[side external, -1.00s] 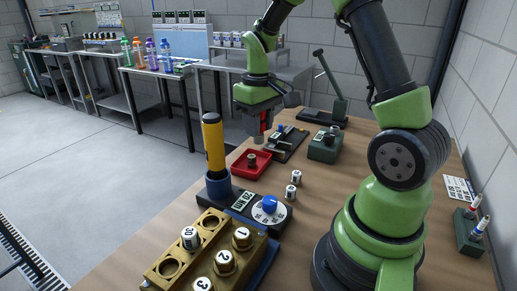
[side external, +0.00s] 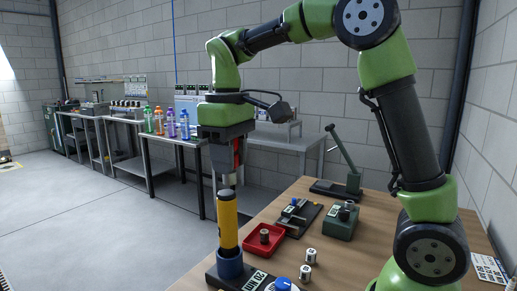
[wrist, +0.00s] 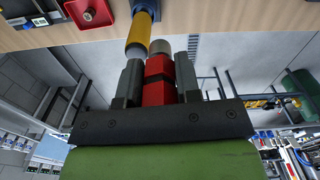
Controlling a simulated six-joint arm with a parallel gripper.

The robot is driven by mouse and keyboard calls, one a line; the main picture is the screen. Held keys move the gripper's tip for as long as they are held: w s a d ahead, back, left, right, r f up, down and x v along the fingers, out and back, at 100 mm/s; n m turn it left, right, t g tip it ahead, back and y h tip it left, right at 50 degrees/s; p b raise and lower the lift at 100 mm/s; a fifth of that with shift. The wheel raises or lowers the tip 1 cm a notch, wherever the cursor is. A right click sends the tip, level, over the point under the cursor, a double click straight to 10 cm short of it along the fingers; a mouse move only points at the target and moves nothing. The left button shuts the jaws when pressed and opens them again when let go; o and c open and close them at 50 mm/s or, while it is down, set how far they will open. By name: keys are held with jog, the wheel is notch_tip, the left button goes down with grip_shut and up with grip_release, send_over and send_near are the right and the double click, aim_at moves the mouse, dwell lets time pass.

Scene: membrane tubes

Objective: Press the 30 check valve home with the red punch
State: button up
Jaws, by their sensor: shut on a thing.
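My gripper (side external: 228,166) is shut on the red punch (side external: 237,158), which hangs roughly upright with its tip down. In the wrist view the punch's red body (wrist: 158,82) sits between both fingers, and its grey tip points towards the tube. A yellow tube (side external: 228,222) stands upright in a blue holder (side external: 229,265), below the punch. Its top end is grey, and it also shows in the wrist view (wrist: 139,30). The punch tip is close above the tube top; I cannot tell whether they touch. No valve marked 30 can be made out now.
A red tray (side external: 264,250) holding a small dark part lies right of the tube. Behind it are a black fixture (side external: 300,217), a green block (side external: 341,222) and a lever press (side external: 345,175).

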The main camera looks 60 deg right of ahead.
jog(key=s+a+n, duration=0.4)
jog(key=a+n, duration=0.1)
jog(key=a, duration=0.9)
jog(key=f, duration=1.1)
jog(key=shift+w+d, duration=0.15)
jog(key=shift+w, duration=0.1)
jog(key=shift+f, duration=2.2)
jog(key=shift+f, duration=0.5)
notch_tip(320, 180, up, 6)
